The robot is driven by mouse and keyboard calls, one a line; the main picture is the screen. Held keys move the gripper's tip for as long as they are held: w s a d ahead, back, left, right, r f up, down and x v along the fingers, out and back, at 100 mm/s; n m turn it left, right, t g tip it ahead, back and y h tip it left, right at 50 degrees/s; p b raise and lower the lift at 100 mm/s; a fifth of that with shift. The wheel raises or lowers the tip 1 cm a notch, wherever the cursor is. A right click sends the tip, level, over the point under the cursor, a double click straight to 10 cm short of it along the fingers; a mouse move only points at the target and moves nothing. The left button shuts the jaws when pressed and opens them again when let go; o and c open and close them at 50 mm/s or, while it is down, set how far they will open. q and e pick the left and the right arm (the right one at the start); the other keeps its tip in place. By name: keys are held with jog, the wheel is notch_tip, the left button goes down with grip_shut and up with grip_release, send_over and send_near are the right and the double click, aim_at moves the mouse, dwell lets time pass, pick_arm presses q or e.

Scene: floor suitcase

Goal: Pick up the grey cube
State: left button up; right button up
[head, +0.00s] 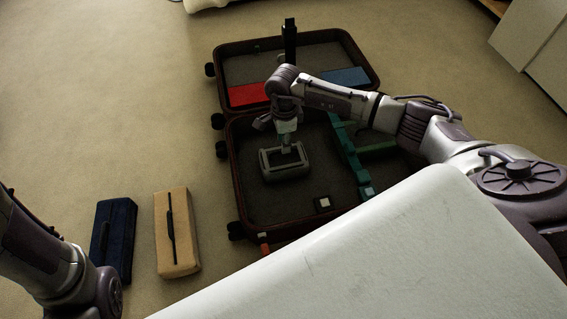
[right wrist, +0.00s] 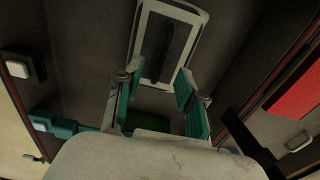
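The grey cube (head: 288,172) is a grey box with a pale rim and a dark centre, lying inside the suitcase's near half (head: 232,185). It also shows in the right wrist view (right wrist: 153,55), ahead of the fingers. My right gripper (head: 292,147) reaches down from above over the cube. In the right wrist view its two teal-padded fingers (right wrist: 160,85) are spread apart, with the cube's near end around their tips. I cannot tell whether they touch it. My left arm shows at the lower left of the head view, but its gripper fingers do not.
A navy box (head: 112,240) and a tan box (head: 176,232) stand on the carpet left of the suitcase. A red block (head: 248,95) and a blue block (head: 346,77) lie in the far half. A small pale block (head: 324,202) sits near the front edge.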

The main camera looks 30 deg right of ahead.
aim_at(283, 159)
notch_tip(283, 159, down, 5)
jog(key=b, duration=0.4)
jog(key=shift+w, duration=0.1)
jog(key=shift+r, duration=0.1)
grip_shut()
